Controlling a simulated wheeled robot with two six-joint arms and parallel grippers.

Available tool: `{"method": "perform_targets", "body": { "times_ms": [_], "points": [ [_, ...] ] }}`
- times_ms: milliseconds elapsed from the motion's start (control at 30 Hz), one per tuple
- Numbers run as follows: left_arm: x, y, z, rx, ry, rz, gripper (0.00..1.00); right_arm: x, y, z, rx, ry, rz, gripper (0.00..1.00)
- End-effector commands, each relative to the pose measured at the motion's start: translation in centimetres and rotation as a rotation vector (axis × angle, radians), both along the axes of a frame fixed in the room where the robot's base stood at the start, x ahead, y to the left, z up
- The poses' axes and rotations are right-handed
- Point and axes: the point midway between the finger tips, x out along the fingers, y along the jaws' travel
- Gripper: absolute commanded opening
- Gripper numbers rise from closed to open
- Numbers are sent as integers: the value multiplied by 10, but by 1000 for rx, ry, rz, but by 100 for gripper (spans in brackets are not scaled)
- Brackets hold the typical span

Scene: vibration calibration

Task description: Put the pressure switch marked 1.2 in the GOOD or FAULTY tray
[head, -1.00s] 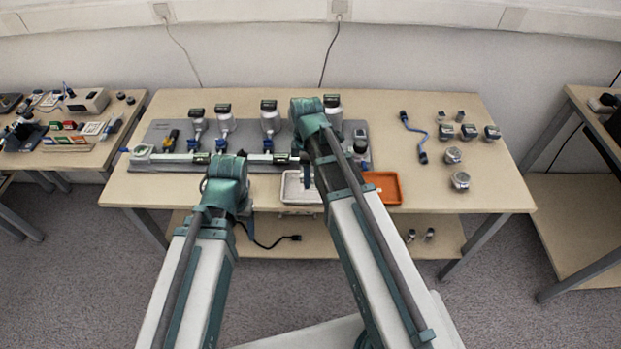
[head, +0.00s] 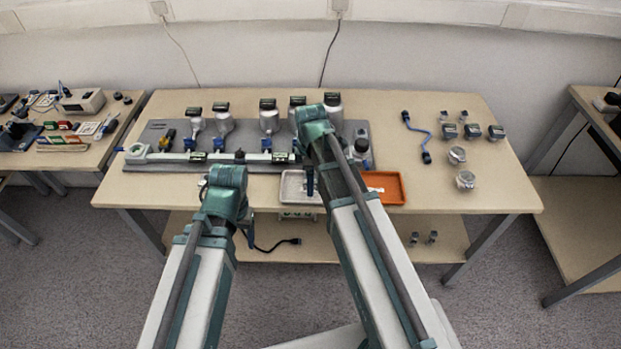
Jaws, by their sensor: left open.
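Several pressure switches with dark heads stand along the grey manifold rack (head: 147,160) at the back of the table; one is the silver switch (head: 270,119). I cannot read which is marked 1.2. A pale tray (head: 290,199) and an orange tray (head: 396,197) lie at the table's front; their markings are not legible. My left gripper (head: 204,188) is open near the front edge, left of the pale tray, mostly hidden by its own arm. My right gripper (head: 310,183) seems to be the dark part over the pale tray; my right arm hides its jaws.
A black cable (head: 275,245) rests on the lower shelf. Side tables stand at left and right. The table's front right is clear.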

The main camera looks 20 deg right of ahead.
Motion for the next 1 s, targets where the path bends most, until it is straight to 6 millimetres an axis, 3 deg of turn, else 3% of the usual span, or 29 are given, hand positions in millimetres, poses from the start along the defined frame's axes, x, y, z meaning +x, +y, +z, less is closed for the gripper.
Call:
{"method": "perform_targets", "body": {
  "times_ms": [533,1000],
  "points": [
    [0,0,11,0,0,0,68,0,0,11,0,0,0,87],
    [0,0,75,0,0,1,68,0,0,75,0,0,0,87]
  ]
}}
